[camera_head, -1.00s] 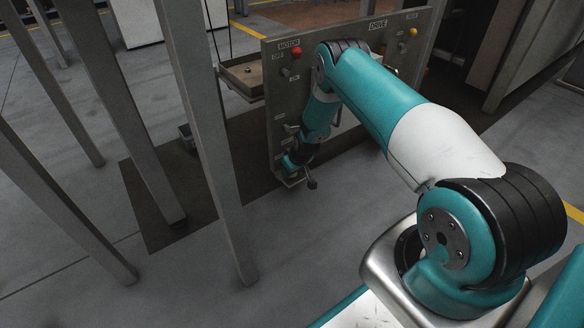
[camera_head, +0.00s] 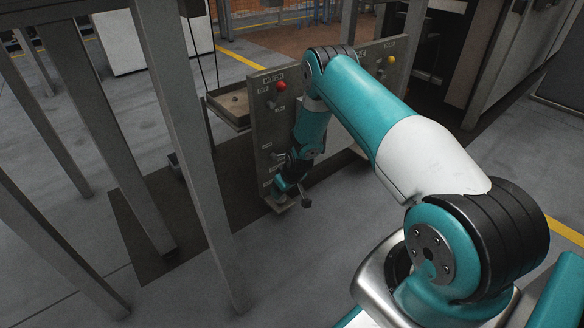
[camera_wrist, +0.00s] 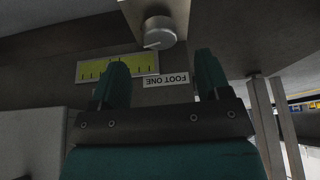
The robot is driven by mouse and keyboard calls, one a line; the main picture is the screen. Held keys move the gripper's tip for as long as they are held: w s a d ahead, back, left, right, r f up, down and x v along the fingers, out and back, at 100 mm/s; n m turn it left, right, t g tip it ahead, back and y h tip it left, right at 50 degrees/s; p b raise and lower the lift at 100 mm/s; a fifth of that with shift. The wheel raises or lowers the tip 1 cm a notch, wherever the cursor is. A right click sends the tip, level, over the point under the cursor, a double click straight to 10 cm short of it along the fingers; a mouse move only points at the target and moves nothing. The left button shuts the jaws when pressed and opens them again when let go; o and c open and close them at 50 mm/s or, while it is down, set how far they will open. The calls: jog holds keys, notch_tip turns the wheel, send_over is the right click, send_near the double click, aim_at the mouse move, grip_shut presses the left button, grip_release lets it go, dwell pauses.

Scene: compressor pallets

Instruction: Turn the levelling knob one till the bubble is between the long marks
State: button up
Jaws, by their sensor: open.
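My gripper (camera_wrist: 162,74) is open and empty, with its two teal fingers apart in the wrist view. A round grey knob (camera_wrist: 160,31) with a pale pointer line sits beyond the fingertips, between their lines, and is not touched. A yellow-green level vial (camera_wrist: 92,68) with black marks lies left of the knob; the left finger covers part of it, and I cannot make out the bubble. An upside-down FOOT ONE label (camera_wrist: 166,81) shows between the fingers. In the head view my arm reaches down to the lower left of the grey panel (camera_head: 262,125); the knob cannot be made out there.
The panel carries a MOTOR label (camera_head: 273,78) and a red button (camera_head: 281,87). Grey posts (camera_head: 190,150) stand left of the panel. A shallow tray (camera_head: 229,109) hangs behind it. Bare floor (camera_head: 330,260) lies in front.

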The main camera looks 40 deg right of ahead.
jog(key=p+v, duration=0.5)
jog(key=v, duration=0.6)
jog(key=shift+r, duration=0.2)
jog(key=shift+s+d, duration=0.1)
